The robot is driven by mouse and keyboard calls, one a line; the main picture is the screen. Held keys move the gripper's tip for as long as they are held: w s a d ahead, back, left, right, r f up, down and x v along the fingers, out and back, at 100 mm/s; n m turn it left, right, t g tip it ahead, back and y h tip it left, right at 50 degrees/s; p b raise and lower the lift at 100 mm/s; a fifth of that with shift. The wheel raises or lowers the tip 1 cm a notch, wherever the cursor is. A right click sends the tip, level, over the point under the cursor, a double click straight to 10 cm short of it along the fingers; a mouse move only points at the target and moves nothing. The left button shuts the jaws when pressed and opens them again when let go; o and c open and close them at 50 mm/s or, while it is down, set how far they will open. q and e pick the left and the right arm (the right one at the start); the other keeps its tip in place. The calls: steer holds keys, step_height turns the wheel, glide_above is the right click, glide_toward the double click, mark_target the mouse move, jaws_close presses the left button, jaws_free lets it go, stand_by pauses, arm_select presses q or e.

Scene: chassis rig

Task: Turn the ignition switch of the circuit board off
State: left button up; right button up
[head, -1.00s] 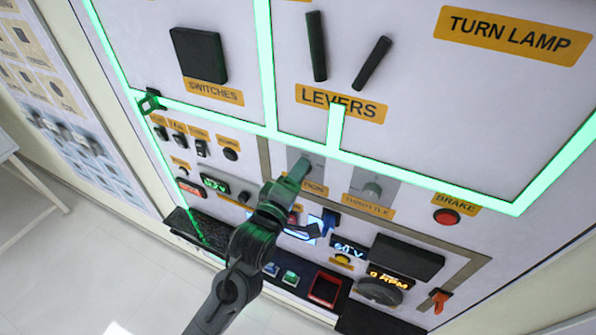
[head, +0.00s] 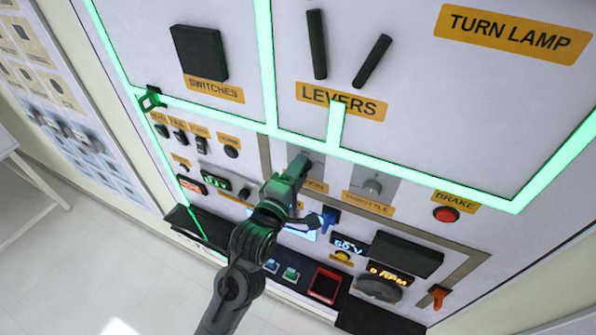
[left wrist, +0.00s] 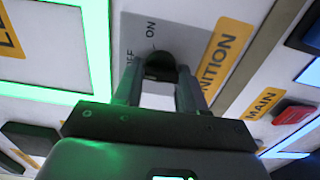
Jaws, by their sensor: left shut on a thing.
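The ignition switch (left wrist: 160,66) is a dark round knob on a grey plate, seen in the left wrist view between my fingertips. "ON" and "OFF" are printed beside it, and a yellow "IGNITION" label (left wrist: 222,58) lies to its right. My left gripper (head: 303,165) is shut on the knob; it also shows in the left wrist view (left wrist: 161,72), a finger on each side. In the head view the gripper hides most of the knob and part of its plate. I cannot tell which mark the knob points to. My right gripper is not in view.
The throttle knob (head: 372,187) is just right of the gripper. A blue-handled switch (head: 329,218) and a lit screen lie below it. A red main switch (left wrist: 294,112) shows in the left wrist view. Two black levers (head: 317,45) stand above; a red brake button (head: 446,214) is farther right.

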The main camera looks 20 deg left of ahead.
arm_select(q)
steer(key=o, duration=1)
steer(key=s+b, duration=0.1)
steer(key=s, duration=0.6)
steer(key=s+b, duration=0.1)
steer(key=s, duration=0.2)
steer(key=shift+s+a+b, duration=0.35)
steer(key=shift+s, duration=0.05)
